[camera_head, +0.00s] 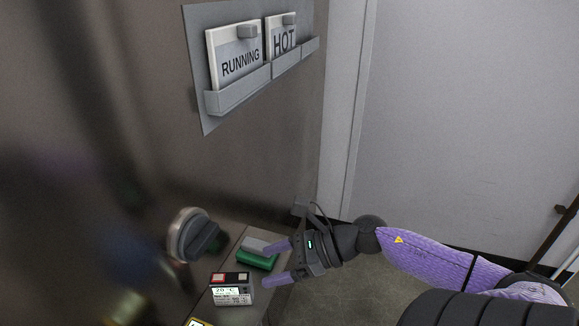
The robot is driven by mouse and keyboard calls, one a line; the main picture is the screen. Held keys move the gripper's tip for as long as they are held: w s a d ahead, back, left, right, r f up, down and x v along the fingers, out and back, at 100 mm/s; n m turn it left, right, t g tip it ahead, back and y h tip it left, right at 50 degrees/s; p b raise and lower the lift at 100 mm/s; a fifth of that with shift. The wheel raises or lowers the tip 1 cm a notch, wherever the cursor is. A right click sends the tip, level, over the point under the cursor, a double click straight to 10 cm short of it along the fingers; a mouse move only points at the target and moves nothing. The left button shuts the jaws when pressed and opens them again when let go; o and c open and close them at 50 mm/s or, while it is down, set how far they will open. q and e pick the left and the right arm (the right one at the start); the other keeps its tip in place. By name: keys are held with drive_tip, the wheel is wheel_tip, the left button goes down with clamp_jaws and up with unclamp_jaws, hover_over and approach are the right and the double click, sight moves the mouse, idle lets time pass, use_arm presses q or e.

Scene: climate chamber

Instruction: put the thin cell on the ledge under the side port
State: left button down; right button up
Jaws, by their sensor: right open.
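A green block (258,262) lies on a narrow grey-brown ledge (232,246) at the chamber wall, with a grey piece along its upper edge. I cannot tell for sure whether this is the thin cell. A round port (187,237) with a pale rim and a dark grey plug or knob sits on the wall, just left of and above the ledge. My right gripper (265,266) is open, with its purple fingers beside the right end of the green block. The upper finger overlaps the block in the picture; contact cannot be told. My left gripper is not in view.
A small meter (232,297) with a lit display reading 20 °C stands just in front of the green block. A yellow-edged item (198,322) is cut off below. A sign holder (238,94) with RUNNING and HOT cards hangs on the wall.

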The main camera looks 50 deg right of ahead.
drive_tip(key=s+d+f+m+t+h, duration=0.1)
drive_tip(key=s+d+f+m+h, duration=0.15)
drive_tip(key=f+m, duration=0.55)
drive_tip(key=s+d+f+m+h, duration=0.2)
drive_tip(key=d+f+m+h, duration=0.15)
drive_tip(key=f+m, duration=0.4)
drive_tip(key=s+d+f+m+t+h, duration=0.1)
drive_tip(key=s+d+f+m+h, duration=0.25)
drive_tip(key=m, duration=0.75)
drive_tip(key=s+a+f+m+g, duration=1)
drive_tip(key=s+a+f+m, duration=0.6)
drive_tip(key=s+a+f, duration=0.2)
drive_tip(key=shift+s+a+f+g, duration=0.35)
drive_tip(key=shift+s+a+g, duration=0.05)
drive_tip(key=shift+s, duration=0.3)
